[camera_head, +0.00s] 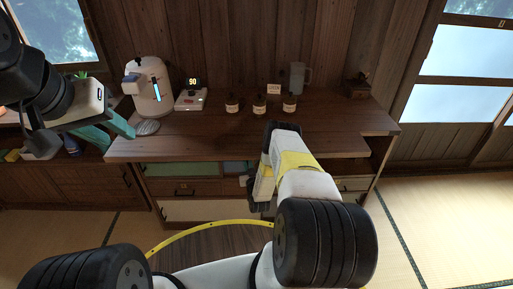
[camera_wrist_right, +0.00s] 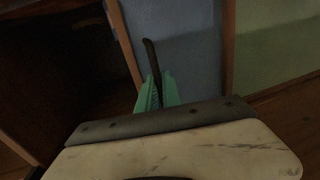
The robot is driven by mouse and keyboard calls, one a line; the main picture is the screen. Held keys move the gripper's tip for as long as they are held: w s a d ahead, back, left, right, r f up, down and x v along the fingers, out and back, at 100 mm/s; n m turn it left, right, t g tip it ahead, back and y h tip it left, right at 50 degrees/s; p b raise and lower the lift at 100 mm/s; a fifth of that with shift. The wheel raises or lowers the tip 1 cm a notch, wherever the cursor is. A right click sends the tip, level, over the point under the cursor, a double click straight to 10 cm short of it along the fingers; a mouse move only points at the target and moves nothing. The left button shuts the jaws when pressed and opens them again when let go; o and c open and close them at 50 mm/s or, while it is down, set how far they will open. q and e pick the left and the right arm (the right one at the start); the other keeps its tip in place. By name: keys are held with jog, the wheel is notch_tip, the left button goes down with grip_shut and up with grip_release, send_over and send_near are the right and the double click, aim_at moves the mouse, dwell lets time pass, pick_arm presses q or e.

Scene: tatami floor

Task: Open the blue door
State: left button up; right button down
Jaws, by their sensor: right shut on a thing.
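The blue door (camera_head: 236,167) is a panel in the front of the wooden cabinet, partly hidden behind my right arm in the head view. In the right wrist view the blue door (camera_wrist_right: 185,45) fills the middle, with a dark upright handle (camera_wrist_right: 151,58) on it. My right gripper (camera_wrist_right: 157,92) has its teal fingers closed around the lower part of this handle. A dark open space lies beside the door's wooden edge. My left gripper (camera_head: 115,132) is raised at the left, its teal fingers apart and empty.
A green panel (camera_wrist_right: 278,45) stands beside the blue door. The cabinet top (camera_head: 205,128) holds a white coffee machine (camera_head: 150,92), a scale (camera_head: 190,100), several brown bottles (camera_head: 259,104) and a jug (camera_head: 297,78). Tatami floor (camera_head: 440,215) is clear at the right.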

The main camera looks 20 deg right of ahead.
aim_at(229, 163)
jog(key=a, duration=0.2)
jog(key=w+a, duration=0.1)
jog(key=a, duration=0.2)
jog(key=w+a, duration=0.1)
jog(key=a, duration=0.2)
jog(key=shift+a, duration=0.15)
jog(key=c, duration=1.5)
grip_release()
jog(key=shift+c, duration=0.2)
jog(key=s, duration=0.7)
jog(key=shift+s, duration=0.4)
jog(key=shift+a, duration=0.1)
